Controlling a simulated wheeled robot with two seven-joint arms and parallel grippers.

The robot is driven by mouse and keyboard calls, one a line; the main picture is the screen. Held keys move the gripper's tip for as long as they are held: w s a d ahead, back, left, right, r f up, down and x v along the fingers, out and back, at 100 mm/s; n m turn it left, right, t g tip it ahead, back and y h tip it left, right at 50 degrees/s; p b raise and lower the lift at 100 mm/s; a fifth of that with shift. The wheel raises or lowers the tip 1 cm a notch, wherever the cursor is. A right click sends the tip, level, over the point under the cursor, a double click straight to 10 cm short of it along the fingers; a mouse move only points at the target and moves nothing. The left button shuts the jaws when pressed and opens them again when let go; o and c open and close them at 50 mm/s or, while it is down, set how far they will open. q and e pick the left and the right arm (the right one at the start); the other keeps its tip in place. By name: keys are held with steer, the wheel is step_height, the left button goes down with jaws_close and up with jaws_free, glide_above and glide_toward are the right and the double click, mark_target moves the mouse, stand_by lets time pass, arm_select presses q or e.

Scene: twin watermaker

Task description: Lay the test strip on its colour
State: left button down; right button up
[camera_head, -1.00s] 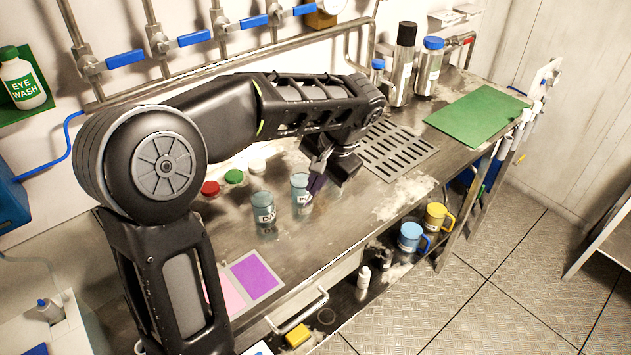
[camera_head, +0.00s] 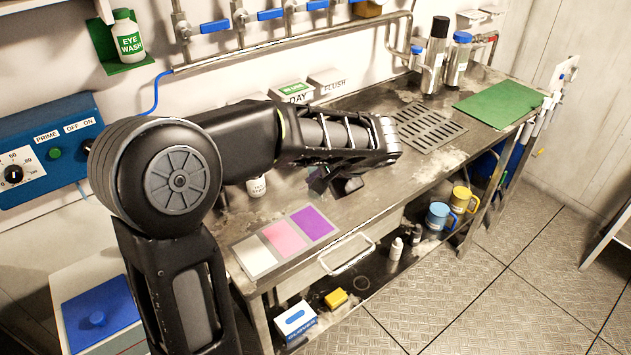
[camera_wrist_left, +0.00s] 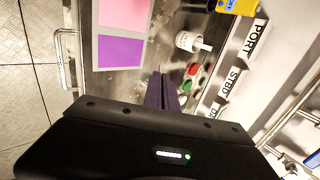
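The colour card in the head view has a white, a pink (camera_head: 284,238) and a purple (camera_head: 312,222) patch; the pink and purple patches also show in the wrist view (camera_wrist_left: 120,52). A white jar of test strips (camera_head: 257,187) stands behind the card; in the wrist view the jar (camera_wrist_left: 187,41) has a pale strip (camera_wrist_left: 203,46) sticking out. My left gripper (camera_head: 340,187) is above the bench, right of the card. In the wrist view its dark purple fingers (camera_wrist_left: 163,89) lie close together. I cannot make out a strip between them. My right gripper is not in view.
Red (camera_wrist_left: 192,69) and green (camera_wrist_left: 187,85) caps lie near the jar in the wrist view. A slotted drain (camera_head: 430,128) and a green mat (camera_head: 498,103) lie to the right. My left arm hides part of the bench. The front edge has a handle (camera_head: 347,254).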

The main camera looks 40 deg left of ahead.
arm_select(q)
steer(key=shift+s+r, duration=0.1)
steer(key=shift+s, duration=0.1)
steer(key=shift+w, duration=0.1)
steer(key=shift+f+b, duration=2.25)
steer(key=shift+f, duration=1.3)
steer(key=c, duration=1.6)
jaws_free()
